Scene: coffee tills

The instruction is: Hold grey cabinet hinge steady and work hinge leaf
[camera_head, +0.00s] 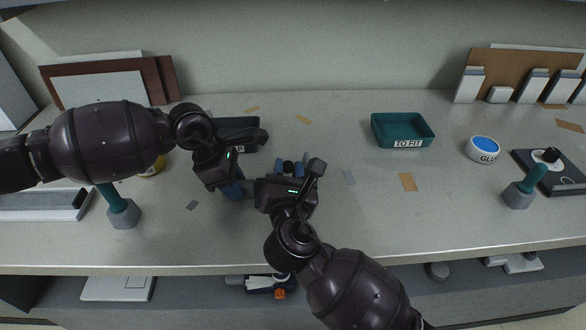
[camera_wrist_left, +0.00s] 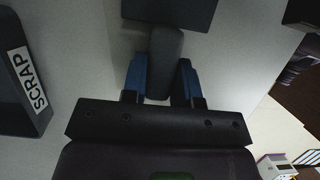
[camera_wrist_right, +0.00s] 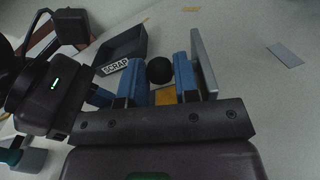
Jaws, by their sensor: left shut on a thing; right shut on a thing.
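The grey cabinet hinge is mostly hidden by my grippers in the head view; a small grey part of it (camera_head: 249,189) shows between them. In the left wrist view, my left gripper (camera_wrist_left: 162,85) is shut on a dark grey rounded part of the hinge (camera_wrist_left: 166,50), with a dark plate (camera_wrist_left: 170,10) beyond it. In the right wrist view, my right gripper (camera_wrist_right: 158,88) has its blue fingers around a dark round-ended part (camera_wrist_right: 159,70), apparently of the hinge leaf. A flat grey plate (camera_wrist_right: 204,62) stands beside its right finger. The leaf's angle is unclear.
A dark SCRAP tray (camera_wrist_right: 135,45) lies close behind the grippers. A teal TO FIT tray (camera_head: 403,130) and a round GLUE tub (camera_head: 482,149) stand to the right. Teal-handled tools stand at left (camera_head: 122,212) and right (camera_head: 520,195).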

